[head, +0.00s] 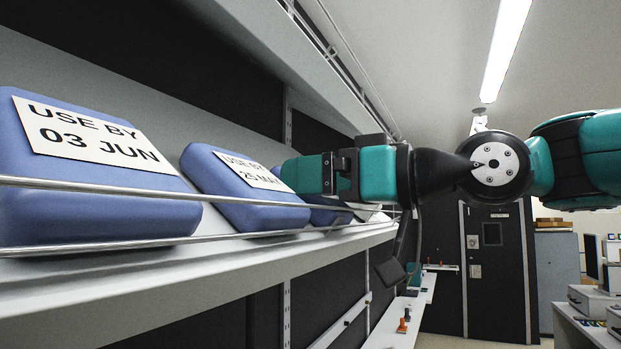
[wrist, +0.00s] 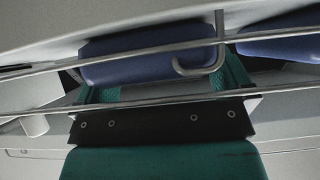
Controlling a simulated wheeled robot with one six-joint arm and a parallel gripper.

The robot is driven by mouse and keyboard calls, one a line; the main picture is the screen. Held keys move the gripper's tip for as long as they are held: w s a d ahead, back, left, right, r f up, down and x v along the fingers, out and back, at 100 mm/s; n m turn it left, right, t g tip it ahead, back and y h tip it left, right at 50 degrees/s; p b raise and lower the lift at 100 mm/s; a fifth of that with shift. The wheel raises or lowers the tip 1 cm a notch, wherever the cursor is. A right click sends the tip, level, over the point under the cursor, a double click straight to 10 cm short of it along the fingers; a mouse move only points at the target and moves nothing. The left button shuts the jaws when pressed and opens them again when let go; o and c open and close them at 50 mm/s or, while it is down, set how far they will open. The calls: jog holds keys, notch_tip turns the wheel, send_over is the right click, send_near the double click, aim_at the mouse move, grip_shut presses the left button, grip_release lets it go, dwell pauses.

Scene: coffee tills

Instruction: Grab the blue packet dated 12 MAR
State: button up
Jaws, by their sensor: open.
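Blue packets lie tilted on a white shelf at left in the head view. The nearest packet (head: 90,205) reads USE BY 03 JUN. The second packet (head: 225,190) reads USE BY 25 MAY, its label partly cut off by my gripper. A third blue packet (head: 328,215) lies mostly behind my gripper, and its date is hidden. My gripper (head: 303,175) is open at the shelf front. In the wrist view, a blue packet (wrist: 150,62) lies ahead, between the teal fingers of my gripper (wrist: 163,88); no date shows on it. I cannot see 12 MAR anywhere.
Thin metal rails (head: 110,187) run along the shelf front (head: 130,265). In the wrist view, rails and a metal hook (wrist: 200,70) cross in front of the packet. Another blue packet (wrist: 285,42) is at upper right there. The aisle toward the dark door (head: 493,265) looks open.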

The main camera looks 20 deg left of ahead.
jog(key=c, duration=0.7)
jog(key=shift+c, duration=0.2)
